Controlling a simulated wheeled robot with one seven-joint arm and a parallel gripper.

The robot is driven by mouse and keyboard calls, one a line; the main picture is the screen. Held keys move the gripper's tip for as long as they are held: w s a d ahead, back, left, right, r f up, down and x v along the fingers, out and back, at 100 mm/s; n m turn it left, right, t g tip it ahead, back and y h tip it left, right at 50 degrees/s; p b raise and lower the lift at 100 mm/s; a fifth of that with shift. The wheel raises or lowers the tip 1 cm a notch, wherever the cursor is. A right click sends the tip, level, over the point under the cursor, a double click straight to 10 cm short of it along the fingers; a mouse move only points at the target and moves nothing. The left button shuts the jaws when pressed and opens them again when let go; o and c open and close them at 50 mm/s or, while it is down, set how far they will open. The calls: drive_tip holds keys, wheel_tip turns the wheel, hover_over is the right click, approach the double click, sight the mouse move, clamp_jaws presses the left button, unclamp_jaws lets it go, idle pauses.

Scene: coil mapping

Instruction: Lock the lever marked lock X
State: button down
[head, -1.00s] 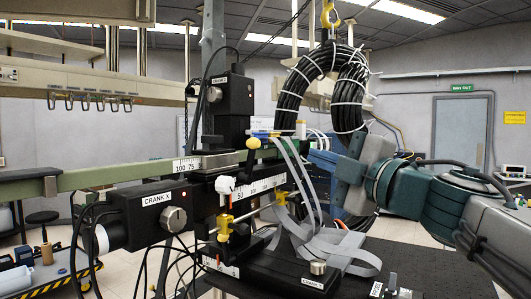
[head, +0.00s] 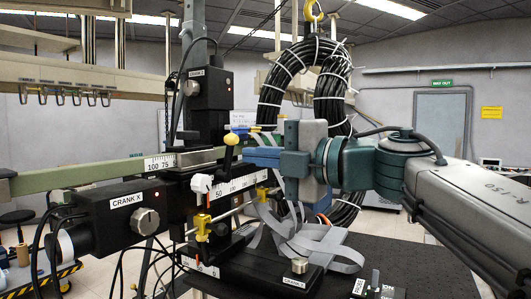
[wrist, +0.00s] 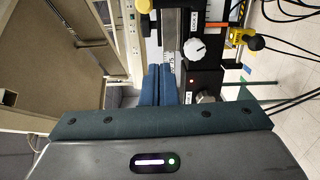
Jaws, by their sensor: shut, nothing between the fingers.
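A lever with a white knob (head: 201,184) stands on the black carriage, right of the box labelled CRANK X (head: 126,212). Another lever with a yellow knob (head: 231,139) stands higher, near the rail. My gripper (head: 256,156) has blue fingers, shut and empty, pointing left beside the rail and right of both levers. In the wrist view the shut fingers (wrist: 158,86) lie left of the white knob, apart from it.
A graduated rail (head: 232,187) runs behind the levers. A yellow clamp (head: 202,226) sits below the white knob. Grey ribbon cables (head: 300,238) hang under my gripper, and a black cable coil (head: 328,85) hangs behind it. The black table (head: 385,262) has free room at right.

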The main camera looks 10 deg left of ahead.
sight(229, 152)
drive_tip(key=w+a+p, duration=0.1)
drive_tip(key=w+a, duration=0.4)
drive_tip(key=w, duration=0.2)
drive_tip(key=shift+a, duration=0.15)
drive_tip(key=shift+s+r+p, duration=0.1)
drive_tip(key=shift+r+p, duration=0.05)
drive_tip(key=shift+p, duration=0.25)
